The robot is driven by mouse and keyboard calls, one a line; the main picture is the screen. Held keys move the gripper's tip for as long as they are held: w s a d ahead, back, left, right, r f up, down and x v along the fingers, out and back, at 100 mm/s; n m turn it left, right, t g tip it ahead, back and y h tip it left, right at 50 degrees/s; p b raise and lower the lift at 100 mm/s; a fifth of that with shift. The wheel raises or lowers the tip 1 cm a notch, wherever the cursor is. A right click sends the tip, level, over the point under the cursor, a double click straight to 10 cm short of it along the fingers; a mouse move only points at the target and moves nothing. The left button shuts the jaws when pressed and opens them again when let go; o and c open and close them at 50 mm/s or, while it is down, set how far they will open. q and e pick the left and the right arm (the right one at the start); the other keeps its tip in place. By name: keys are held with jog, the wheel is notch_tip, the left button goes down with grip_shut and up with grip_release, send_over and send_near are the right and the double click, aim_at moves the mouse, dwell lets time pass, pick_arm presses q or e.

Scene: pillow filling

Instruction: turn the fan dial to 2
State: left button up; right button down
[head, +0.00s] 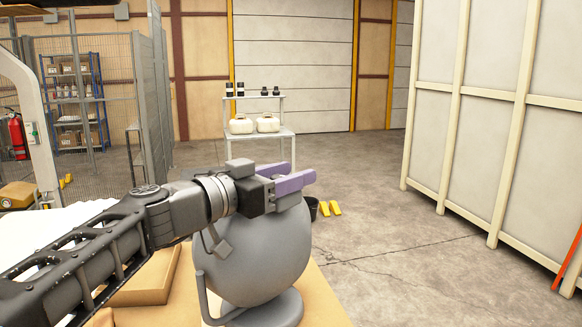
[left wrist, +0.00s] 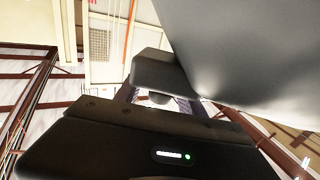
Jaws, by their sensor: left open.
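A large grey rounded body (head: 255,255) stands on a round base on the tan table (head: 330,305) in the head view. It may be the fan unit, but I see no dial or number on it. My left gripper (head: 290,178), with purple fingers, is at the top of this body, pointing right. Its jaws are open with nothing visible between them. I cannot tell whether it touches the body. In the left wrist view, a smooth grey surface (left wrist: 250,50) fills the upper right, close beside the gripper (left wrist: 158,98). My right gripper is not in view.
A white sheet-like thing (head: 40,228) and a cardboard-coloured box (head: 145,285) lie at the left, partly behind my arm. A shelf stand (head: 285,134) with cream containers stands further back. Open concrete floor lies to the right, before a tall panelled wall (head: 500,120).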

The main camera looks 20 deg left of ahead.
pick_arm(q)
jog(key=shift+w+d, duration=0.1)
jog(key=shift+w, duration=0.1)
jog(key=shift+c, duration=0.2)
grip_shut()
